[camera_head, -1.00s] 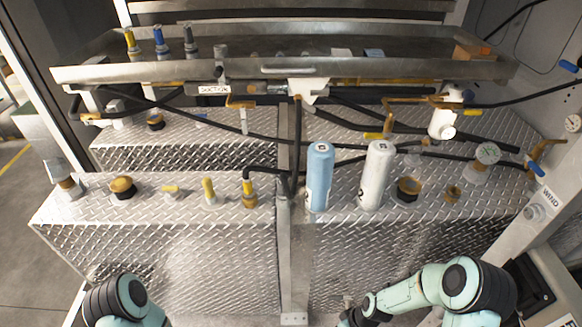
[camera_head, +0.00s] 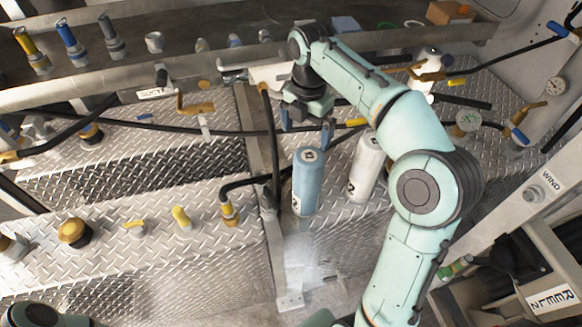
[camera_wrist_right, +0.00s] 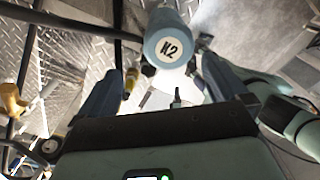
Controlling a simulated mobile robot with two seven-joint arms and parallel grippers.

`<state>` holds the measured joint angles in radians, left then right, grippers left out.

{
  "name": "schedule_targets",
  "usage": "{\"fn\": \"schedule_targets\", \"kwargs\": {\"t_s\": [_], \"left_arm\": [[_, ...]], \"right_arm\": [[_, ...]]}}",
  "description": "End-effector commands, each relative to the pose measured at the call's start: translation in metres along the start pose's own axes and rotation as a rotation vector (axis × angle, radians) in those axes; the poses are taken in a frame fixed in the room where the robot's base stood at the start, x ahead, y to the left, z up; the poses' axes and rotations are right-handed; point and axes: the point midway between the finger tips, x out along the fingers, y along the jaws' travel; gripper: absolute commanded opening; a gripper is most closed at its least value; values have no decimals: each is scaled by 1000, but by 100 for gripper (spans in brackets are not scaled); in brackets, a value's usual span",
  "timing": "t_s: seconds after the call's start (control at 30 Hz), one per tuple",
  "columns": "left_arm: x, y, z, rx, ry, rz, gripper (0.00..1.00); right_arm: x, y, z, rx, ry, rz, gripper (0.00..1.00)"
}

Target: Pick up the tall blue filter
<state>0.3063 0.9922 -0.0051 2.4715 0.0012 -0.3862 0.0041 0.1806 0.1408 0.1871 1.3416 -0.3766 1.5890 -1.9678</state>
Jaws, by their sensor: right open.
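The tall blue filter (camera_head: 307,185) stands upright on the diamond-plate step, just right of the metal post. Its blue top with a round white label shows in the wrist view (camera_wrist_right: 170,42). My right gripper (camera_head: 306,130) is open and empty, pointing down just above and behind the filter's top in the head view. In the wrist view, its two blue fingers (camera_wrist_right: 160,70) are spread apart, with the filter's top beyond them and roughly between them. My left gripper is out of view; only part of my left arm shows at the bottom left.
A white filter (camera_head: 365,168) stands close to the right of the blue one, partly near my right arm. A metal tray (camera_head: 130,92) and a yellow-handled valve (camera_head: 430,68) are behind.

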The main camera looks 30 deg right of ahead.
Motion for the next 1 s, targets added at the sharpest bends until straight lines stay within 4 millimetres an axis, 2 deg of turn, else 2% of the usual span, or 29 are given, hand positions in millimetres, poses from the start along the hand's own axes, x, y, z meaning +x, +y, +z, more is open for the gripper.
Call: {"fn": "schedule_targets", "kwargs": {"t_s": [0.17,0.4,0.67,0.9,1.0], "left_arm": [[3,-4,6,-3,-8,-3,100],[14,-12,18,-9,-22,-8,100],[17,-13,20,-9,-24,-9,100],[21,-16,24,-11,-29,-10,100],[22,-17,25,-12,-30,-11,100]], "right_arm": [[24,-3,0,2,3,-7,100],[71,-3,-1,2,4,-8,100],[90,-3,0,2,3,-5,100],[125,-6,3,2,4,-6,100],[134,-6,3,2,3,-4,100]]}}
